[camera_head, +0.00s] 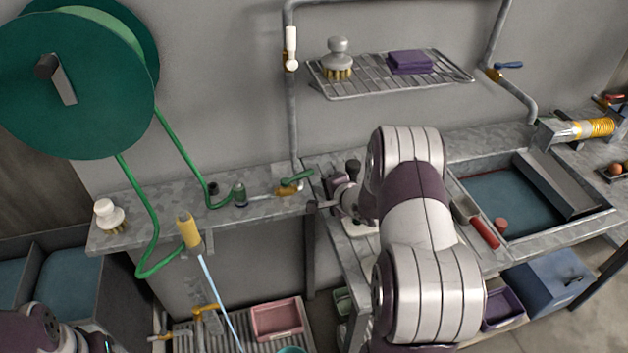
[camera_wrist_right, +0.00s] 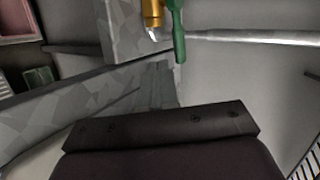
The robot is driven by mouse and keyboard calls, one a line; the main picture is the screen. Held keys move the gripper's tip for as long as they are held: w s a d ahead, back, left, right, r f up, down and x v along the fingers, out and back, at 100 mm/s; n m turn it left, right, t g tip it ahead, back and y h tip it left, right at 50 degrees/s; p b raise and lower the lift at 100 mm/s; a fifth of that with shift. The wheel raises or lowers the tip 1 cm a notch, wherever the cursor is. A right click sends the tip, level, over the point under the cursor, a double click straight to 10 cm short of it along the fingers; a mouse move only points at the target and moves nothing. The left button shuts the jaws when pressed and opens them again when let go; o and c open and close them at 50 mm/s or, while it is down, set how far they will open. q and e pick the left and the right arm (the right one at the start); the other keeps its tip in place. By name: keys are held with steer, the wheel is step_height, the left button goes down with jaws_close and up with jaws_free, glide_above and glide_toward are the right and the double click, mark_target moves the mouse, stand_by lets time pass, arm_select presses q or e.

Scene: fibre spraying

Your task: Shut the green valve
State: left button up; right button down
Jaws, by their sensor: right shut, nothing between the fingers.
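The green valve shows as a green lever handle (camera_head: 297,178) on a brass body (camera_head: 287,191), at the foot of the grey wall pipe above the narrow counter. In the right wrist view its green handle (camera_wrist_right: 178,32) hangs beside the brass body at the top middle. My right gripper (camera_head: 314,206) is shut and empty, just to the right of and below the valve, apart from the handle. My left gripper is out of view; only part of my left arm shows at the bottom left.
A green hose runs from the reel (camera_head: 75,95) to a yellow nozzle (camera_head: 188,230), with a pale blue stream below it. A blue-handled valve (camera_head: 508,65) sits upper right. The wire shelf (camera_head: 440,72) is above; the sink (camera_head: 520,190) is right.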

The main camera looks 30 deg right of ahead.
mark_target(297, 177)
steer(key=shift+w+a, duration=0.1)
steer(key=shift+w, duration=1.9)
steer(key=shift+p, duration=0.3)
